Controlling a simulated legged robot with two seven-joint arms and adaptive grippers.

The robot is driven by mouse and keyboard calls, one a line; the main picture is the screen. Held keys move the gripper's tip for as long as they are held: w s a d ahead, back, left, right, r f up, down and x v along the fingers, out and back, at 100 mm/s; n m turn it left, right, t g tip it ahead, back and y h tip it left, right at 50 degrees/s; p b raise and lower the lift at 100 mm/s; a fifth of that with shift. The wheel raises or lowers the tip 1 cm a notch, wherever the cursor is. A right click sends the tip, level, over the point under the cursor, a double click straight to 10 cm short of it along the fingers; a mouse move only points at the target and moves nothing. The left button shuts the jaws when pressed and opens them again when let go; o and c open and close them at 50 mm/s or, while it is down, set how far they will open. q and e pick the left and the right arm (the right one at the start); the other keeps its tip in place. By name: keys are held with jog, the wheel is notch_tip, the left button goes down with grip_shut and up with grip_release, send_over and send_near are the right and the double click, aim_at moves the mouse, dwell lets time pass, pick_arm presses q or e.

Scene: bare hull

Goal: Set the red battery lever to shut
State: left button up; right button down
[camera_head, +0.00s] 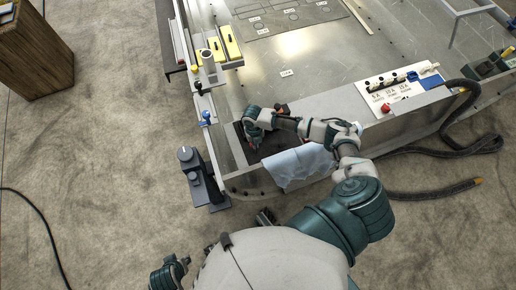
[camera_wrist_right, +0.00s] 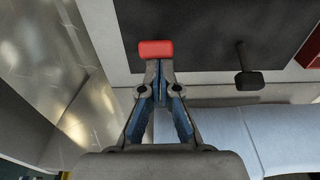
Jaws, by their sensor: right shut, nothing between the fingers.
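The red battery lever shows in the wrist view as a red handle end (camera_wrist_right: 155,50) against a dark panel (camera_wrist_right: 205,30). My right gripper (camera_wrist_right: 159,78) is shut and empty, its fingertips right at the near edge of the red handle. Whether they touch it I cannot tell. In the head view my right gripper (camera_head: 250,134) reaches down at the dark panel inside the near wall of the hull, and my arm hides most of the lever there.
A black lever (camera_wrist_right: 248,75) stands to the right of the red one. A pale blue cloth (camera_head: 298,166) hangs over the hull's near wall. A white switch panel (camera_head: 402,90) and a thick dark hose (camera_head: 462,140) lie to the right. A grey post (camera_head: 198,178) stands at the left corner.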

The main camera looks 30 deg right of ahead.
jog(key=shift+w+r, duration=0.1)
jog(key=shift+w, duration=0.2)
jog(key=shift+w+d+r+b, duration=0.3)
jog(key=shift+w+r, duration=0.1)
jog(key=shift+w, duration=0.35)
notch_tip(320, 180, up, 11)
jog(key=shift+s+a, duration=0.2)
jog(key=shift+s+f, duration=0.1)
jog(key=shift+f, duration=0.05)
